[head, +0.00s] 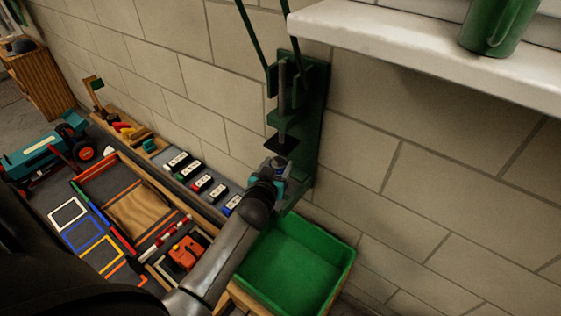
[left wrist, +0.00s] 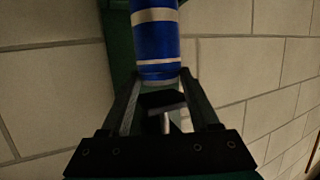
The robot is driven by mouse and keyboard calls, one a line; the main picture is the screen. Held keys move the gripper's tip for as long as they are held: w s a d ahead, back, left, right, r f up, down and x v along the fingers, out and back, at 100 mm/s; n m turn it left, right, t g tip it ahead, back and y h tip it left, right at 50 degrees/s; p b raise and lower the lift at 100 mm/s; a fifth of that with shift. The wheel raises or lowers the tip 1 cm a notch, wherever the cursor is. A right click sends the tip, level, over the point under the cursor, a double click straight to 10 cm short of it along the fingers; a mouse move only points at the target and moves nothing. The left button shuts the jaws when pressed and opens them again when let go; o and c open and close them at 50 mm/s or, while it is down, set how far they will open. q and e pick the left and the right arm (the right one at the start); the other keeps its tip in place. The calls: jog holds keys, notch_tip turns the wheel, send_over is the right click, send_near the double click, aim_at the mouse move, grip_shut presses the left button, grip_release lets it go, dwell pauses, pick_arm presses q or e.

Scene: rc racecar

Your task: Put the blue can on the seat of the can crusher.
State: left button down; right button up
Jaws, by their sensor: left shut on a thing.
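The green can crusher (head: 308,125) is fixed upright on the block wall, with its dark press plate (head: 281,145) at mid height. My left gripper (head: 276,168) is at the lower part of the crusher, just below the press plate. In the left wrist view, the fingers (left wrist: 158,88) are shut on the blue can (left wrist: 155,45), which has pale bands. Green crusher metal shows behind the can there. In the head view my gripper mostly hides the can and the seat, so I cannot tell whether the can touches the seat. My right gripper is not in view.
A green bin (head: 290,262) stands below the crusher. A white shelf (head: 430,42) with a green mug (head: 497,25) juts out at upper right. At left are a bench with several small coloured blocks, an orange object (head: 186,252) and a teal toy car (head: 42,157).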

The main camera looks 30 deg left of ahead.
pick_arm(q)
jog(key=shift+w+a, duration=0.15)
jog(key=shift+w, duration=0.25)
jog(key=b+x, duration=0.1)
jog(key=x, duration=0.2)
jog(key=shift+s+f, duration=0.1)
jog(key=shift+f, duration=0.2)
jog(key=shift+f, duration=0.1)
jog(key=shift+f+b, duration=0.15)
jog(key=shift+b, duration=0.2)
jog(key=shift+c, duration=0.6)
grip_release()
